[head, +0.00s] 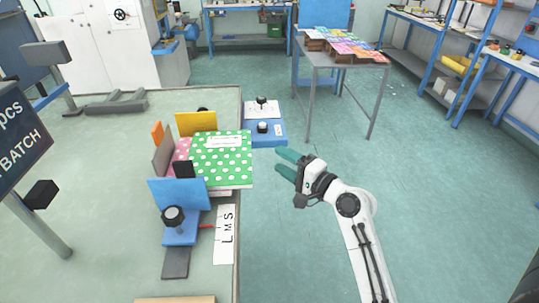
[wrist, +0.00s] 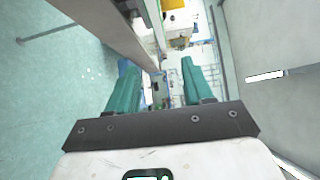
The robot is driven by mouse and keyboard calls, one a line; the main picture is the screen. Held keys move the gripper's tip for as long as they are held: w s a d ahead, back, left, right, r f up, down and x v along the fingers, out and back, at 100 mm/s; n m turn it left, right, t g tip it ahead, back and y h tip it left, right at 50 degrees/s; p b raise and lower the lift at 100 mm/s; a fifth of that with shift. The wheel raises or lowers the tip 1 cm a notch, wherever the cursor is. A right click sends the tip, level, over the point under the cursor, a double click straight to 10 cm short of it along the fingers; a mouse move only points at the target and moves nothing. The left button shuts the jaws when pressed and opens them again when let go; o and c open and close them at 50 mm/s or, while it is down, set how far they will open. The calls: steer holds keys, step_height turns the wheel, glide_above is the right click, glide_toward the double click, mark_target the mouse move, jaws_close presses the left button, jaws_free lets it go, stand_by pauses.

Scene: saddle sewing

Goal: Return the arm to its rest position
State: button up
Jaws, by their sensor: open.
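My gripper (head: 283,164) is at the centre of the head view, over the floor just right of the table edge. Its teal fingers point left toward the polka-dot book and stand apart from it. In the wrist view my gripper (wrist: 160,85) shows two teal fingers spread apart with nothing between them. My white arm runs down to the bottom right of the head view.
A grey table (head: 318,62) with colourful booklets stands behind. Blue shelving (head: 455,65) lines the right. The floor (head: 430,180) right of my arm is clear.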

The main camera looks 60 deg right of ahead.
steer(key=s+a+f+n+g+y, duration=0.2)
steer(key=a+f+n+g+y, duration=0.15)
steer(key=a+f+n, duration=0.35)
steer(key=s+a+f+n+g+y, duration=0.2)
steer(key=a+f+n+g, duration=0.25)
steer(key=a+f, duration=0.4)
steer(key=s+a+f+n+g+h, duration=0.1)
steer(key=s+a+f+n+g, duration=0.1)
steer(key=s+n+g, duration=0.2)
steer(key=s+a+f+n+g+h, duration=0.1)
steer(key=s+a+f+n+g, duration=0.1)
steer(key=s, duration=0.8)
steer(key=a+n+g, duration=0.1)
steer(key=n+g, duration=0.1)
steer(key=shift+s+a+f+g, duration=0.3)
steer(key=shift+a+f+g, duration=0.05)
steer(key=shift+g, duration=0.05)
steer(key=shift+h, duration=0.25)
steer(key=shift+c, duration=0.4)
